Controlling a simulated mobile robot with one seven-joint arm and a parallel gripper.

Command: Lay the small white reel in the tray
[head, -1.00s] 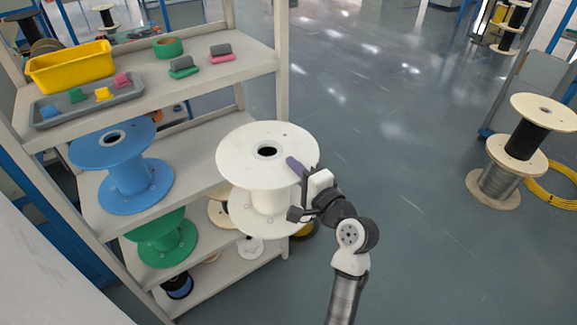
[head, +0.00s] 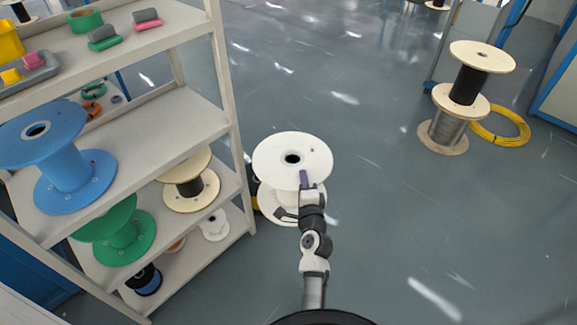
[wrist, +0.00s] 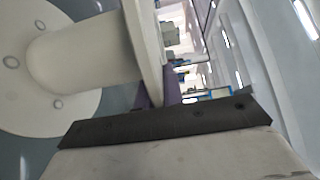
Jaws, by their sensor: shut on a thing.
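My gripper (head: 303,181) is shut on the upper flange rim of a large white reel (head: 278,150). It holds this reel upright, beside the shelf's right side and clear of it. In the wrist view the white reel (wrist: 85,58) fills the left, and its rim lies between the purple fingers (wrist: 158,92). A much smaller white reel (head: 214,225) stands on a low shelf, right of a wooden reel with a dark core. The grey tray (head: 36,76) is on the top shelf, cut by the left picture edge, with small coloured blocks in it.
A blue reel (head: 66,160) and a green reel (head: 118,232) stand on the shelf rack (head: 165,125). Stacked reels (head: 466,90) and a yellow cable coil (head: 503,125) are on the floor at right.

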